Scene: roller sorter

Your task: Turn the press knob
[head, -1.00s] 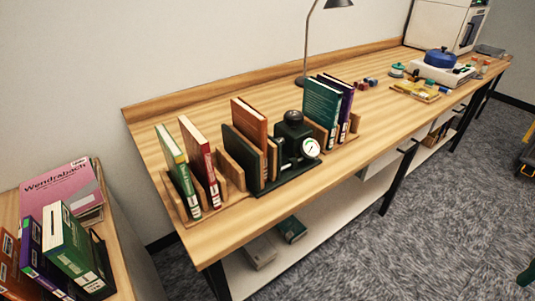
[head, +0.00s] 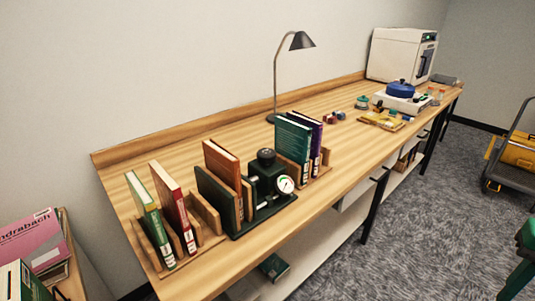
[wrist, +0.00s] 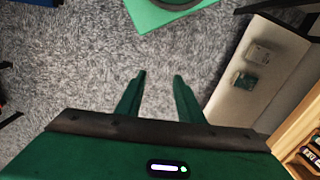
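The press is a dark green and black device on the wooden table in the head view, between the book racks. Its round black knob (head: 266,155) sits on top of the dark body (head: 264,178), and a white-faced dial gauge (head: 286,184) is on its front. My gripper (wrist: 158,76) shows only in the wrist view, with two green fingers apart and nothing between them. It points down at the grey carpet, away from the press. The press is not visible in the wrist view.
Wooden racks with upright books stand on both sides of the press; a green book (head: 293,147) is just right of it. A desk lamp (head: 297,42) stands behind. A white shelf (wrist: 245,80) lies under the table. A yellow-loaded cart (head: 515,155) stands at far right.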

